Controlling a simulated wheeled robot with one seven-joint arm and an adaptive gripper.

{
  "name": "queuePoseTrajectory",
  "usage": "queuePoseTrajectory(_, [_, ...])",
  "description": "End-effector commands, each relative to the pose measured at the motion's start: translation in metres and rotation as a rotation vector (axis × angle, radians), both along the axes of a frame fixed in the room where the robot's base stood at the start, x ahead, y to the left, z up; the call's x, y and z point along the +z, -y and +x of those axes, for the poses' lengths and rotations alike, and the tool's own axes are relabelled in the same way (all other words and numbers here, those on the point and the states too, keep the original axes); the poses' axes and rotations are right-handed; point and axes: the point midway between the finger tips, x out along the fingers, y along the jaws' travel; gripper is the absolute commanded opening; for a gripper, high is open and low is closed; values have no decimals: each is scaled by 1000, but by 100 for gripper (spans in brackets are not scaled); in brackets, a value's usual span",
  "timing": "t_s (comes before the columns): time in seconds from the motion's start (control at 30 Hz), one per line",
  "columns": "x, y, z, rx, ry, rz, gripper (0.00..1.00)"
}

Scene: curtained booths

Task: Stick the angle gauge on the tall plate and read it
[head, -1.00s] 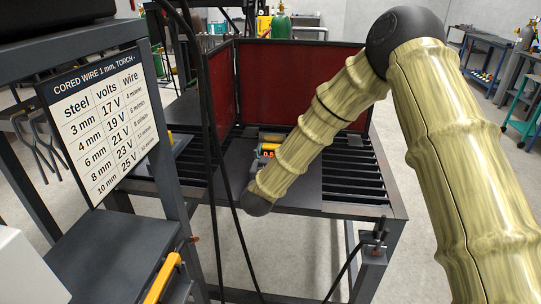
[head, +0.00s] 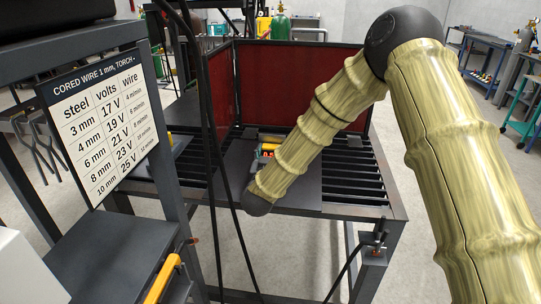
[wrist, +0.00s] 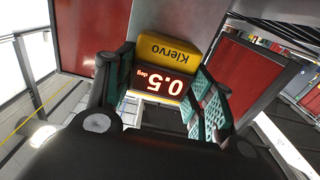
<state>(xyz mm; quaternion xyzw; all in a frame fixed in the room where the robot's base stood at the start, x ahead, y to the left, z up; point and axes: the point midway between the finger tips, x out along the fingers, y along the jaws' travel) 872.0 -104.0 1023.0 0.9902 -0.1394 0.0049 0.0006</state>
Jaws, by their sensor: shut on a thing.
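The angle gauge (wrist: 168,52) is a yellow box marked Klervo with a dark display. In the wrist view it appears upside down and its red digits read 0.5 deg. My gripper (wrist: 165,75) is shut on it, one teal-padded finger on each side. A grey plate surface (wrist: 175,14) shows right behind the gauge; I cannot tell whether they touch. In the head view the gauge (head: 268,149) is small, partly hidden by my arm, with red digits too small to read. My arm also hides most of what stands there.
A slatted bench (head: 355,184) with a flat dark sheet (head: 237,165) stands under the gauge, with red curtains (head: 285,85) behind. Black cables (head: 214,150) hang in front. A settings chart (head: 100,125) and a dark cart (head: 115,245) stand at left.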

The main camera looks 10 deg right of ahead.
Motion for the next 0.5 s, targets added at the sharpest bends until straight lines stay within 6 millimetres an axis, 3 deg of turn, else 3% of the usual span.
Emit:
queuePoseTrajectory(0.17, [1,0,0,0,1,0,34])
queuePoseTrajectory(0.2, [1,0,0,0,1,0,55])
queuePoseTrajectory(0.33, [0,0,0,0,1,0,78])
queuePoseTrajectory(0.5, [0,0,0,0,0,0,78])
